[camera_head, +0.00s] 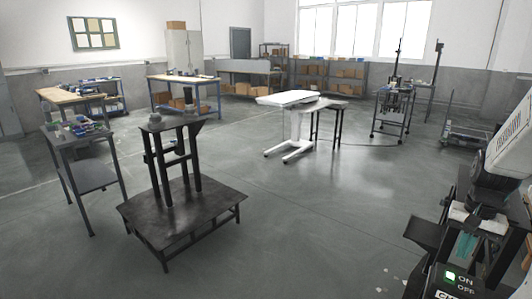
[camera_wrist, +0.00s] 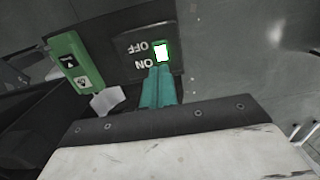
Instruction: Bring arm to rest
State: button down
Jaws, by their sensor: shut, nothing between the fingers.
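My gripper (camera_head: 463,246) is at the lower right of the head view, at the end of my white and dark arm (camera_head: 507,160). In the wrist view, its two teal fingers (camera_wrist: 158,82) are shut together with nothing between them. Their tips are close to a dark switch box (camera_wrist: 128,52) marked ON and OFF, with a green-lit button (camera_wrist: 161,51). I cannot tell whether the tips touch it. The lit button also shows in the head view (camera_head: 450,275), beside ON, just below the fingers.
A green labelled box (camera_wrist: 76,62) is left of the switch in the wrist view. In the head view, a dark stand (camera_head: 180,215) and a cluttered side table (camera_head: 90,172) are at left, and a white lift table (camera_head: 290,98) is mid-room. The floor between is clear.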

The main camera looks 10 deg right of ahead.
jog(key=s+a+r+n, duration=0.3)
jog(key=s+a+r, duration=0.1)
jog(key=a, duration=0.6)
jog(key=s+a+r+n+t, duration=0.1)
jog(key=s+a+r+n, duration=0.2)
jog(key=a, duration=0.6)
jog(key=s+a+r+n, duration=0.3)
jog(key=a+r, duration=0.3)
jog(key=a, duration=0.4)
jog(key=shift+s+a+r+n+t, duration=0.3)
jog(key=shift+s+a+n+t, duration=0.1)
jog(key=shift+s, duration=0.5)
